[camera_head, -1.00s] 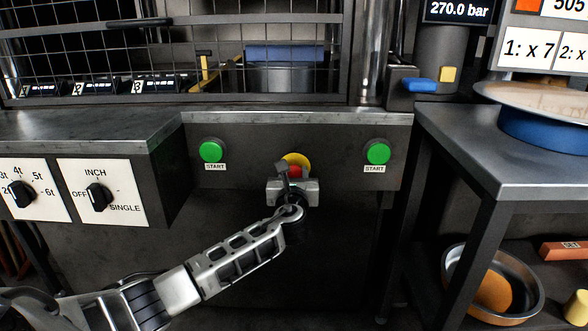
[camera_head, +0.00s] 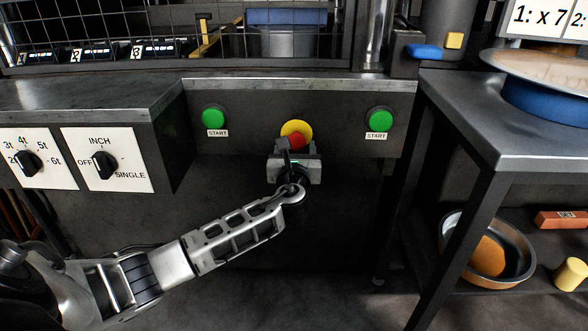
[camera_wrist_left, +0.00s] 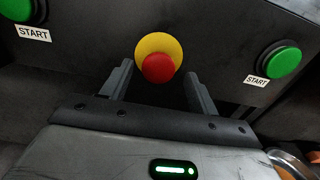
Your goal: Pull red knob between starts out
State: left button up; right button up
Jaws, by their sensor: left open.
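The red knob (camera_head: 294,141) sits on a round yellow plate (camera_head: 297,129) on the dark front panel, between two green START buttons, the left one (camera_head: 214,117) and the right one (camera_head: 380,119). My right gripper is out of view.
A metal ledge (camera_head: 290,84) juts above the panel. A box with two dials (camera_head: 104,165) stands out at the left. A dark table (camera_head: 480,110) stands at the right, with a metal bowl (camera_head: 530,262) on its lower shelf.

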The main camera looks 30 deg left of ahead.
pick_arm(q)
jog(key=p+v, duration=0.2)
jog(key=v, duration=1.1)
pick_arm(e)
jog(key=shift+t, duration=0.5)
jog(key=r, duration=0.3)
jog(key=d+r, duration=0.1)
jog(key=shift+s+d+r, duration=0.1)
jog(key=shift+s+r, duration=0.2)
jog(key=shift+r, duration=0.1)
pick_arm(q)
jog(key=shift+w, duration=0.1)
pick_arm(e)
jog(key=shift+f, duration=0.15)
